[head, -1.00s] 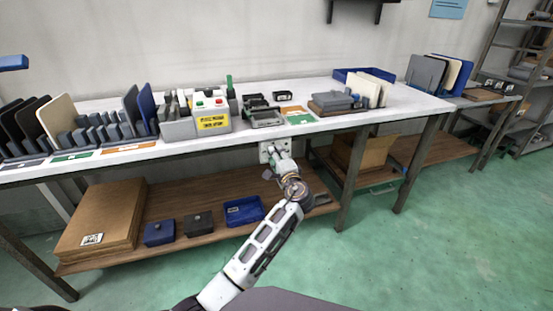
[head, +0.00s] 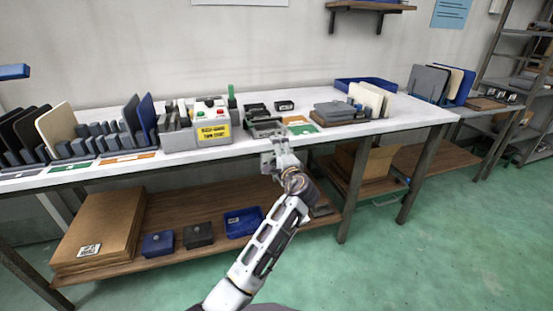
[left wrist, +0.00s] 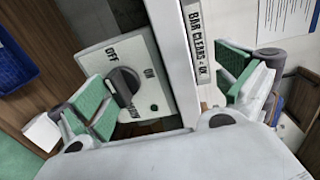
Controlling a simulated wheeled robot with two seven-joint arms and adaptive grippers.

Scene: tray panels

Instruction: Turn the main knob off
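In the left wrist view, a dark grey knob (left wrist: 124,86) sits on a light grey panel (left wrist: 152,98) marked OFF and ON, with a third label at its lower end. Which label the knob points to is unclear. My left gripper (left wrist: 168,80) is open, with its green-padded fingers wide apart. One finger is close beside the knob; I cannot tell whether it touches. The other is across the white table edge. In the head view my left gripper (head: 279,150) is at the table's front edge and hides the panel. My right gripper is not in view.
The white table (head: 345,128) carries a grey control box (head: 209,125) with red and green buttons, and upright panels in racks. A wooden lower shelf (head: 180,225) holds brown boards (head: 100,225) and small bins. A strip reading "BAR CLEARS" (left wrist: 197,40) runs along the table edge.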

